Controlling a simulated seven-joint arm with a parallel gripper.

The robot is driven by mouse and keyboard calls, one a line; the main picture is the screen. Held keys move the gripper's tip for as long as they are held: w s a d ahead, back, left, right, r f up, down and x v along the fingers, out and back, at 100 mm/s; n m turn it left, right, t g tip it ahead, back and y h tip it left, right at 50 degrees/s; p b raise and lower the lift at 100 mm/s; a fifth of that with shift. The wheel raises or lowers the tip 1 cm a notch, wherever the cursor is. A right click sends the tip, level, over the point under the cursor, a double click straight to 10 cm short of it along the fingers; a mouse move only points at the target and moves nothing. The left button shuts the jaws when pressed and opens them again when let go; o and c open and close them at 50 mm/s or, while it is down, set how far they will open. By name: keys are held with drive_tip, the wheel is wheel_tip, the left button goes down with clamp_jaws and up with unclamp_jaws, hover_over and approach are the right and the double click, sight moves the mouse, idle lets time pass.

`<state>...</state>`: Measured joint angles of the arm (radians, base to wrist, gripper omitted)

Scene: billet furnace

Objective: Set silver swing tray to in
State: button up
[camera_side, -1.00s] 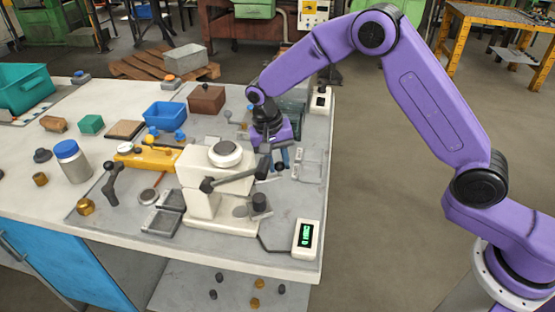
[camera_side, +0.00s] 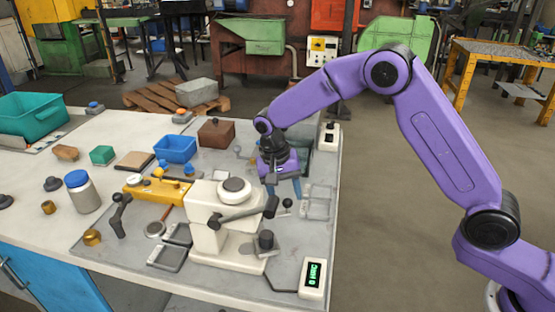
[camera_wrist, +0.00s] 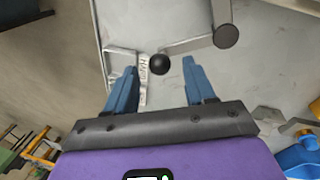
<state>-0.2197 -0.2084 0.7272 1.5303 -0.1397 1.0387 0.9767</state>
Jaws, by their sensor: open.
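My gripper (camera_side: 284,189) is open, pointing down behind the white tester (camera_side: 210,205). In the wrist view its blue fingers (camera_wrist: 159,76) stand apart with nothing held. A black ball knob (camera_wrist: 160,64) shows between and just beyond the fingertips, and in the side view it stands (camera_side: 287,203) just below them. I cannot tell whether the fingers touch it. A pale silver frame (camera_side: 318,203) lies right of the gripper; it shows beside the knob in the wrist view (camera_wrist: 124,52), with a lettered strip. It looks like the swing tray; its link to the knob is unclear.
The tester's lever (camera_side: 245,212) reaches close to the knob. Two grey frames (camera_side: 165,257) lie left of the tester. A yellow tool (camera_side: 155,190), a blue bin (camera_side: 175,149) and a brown box (camera_side: 216,132) stand further left. A display (camera_side: 314,278) sits at the front corner.

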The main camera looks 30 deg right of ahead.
wheel_tip(320, 180, up, 15)
drive_tip(key=w+a, duration=0.1)
drive_tip(key=a, duration=0.1)
drive_tip(key=shift+w+a+r, duration=0.2)
drive_tip(key=shift+a, duration=0.15)
drive_tip(key=shift+c, duration=0.3)
drive_tip(key=shift+d+f, duration=0.15)
drive_tip(key=shift+f, duration=0.05)
clamp_jaws()
drive_tip(key=d+f+n+t+y, duration=0.1)
drive_tip(key=d+f+n+t, duration=0.2)
drive_tip(key=f, duration=1.2)
drive_tip(key=shift+f+n+t+y, duration=0.3)
drive_tip(key=shift+n+t+y, duration=0.1)
drive_tip(key=shift+n+t, duration=0.5)
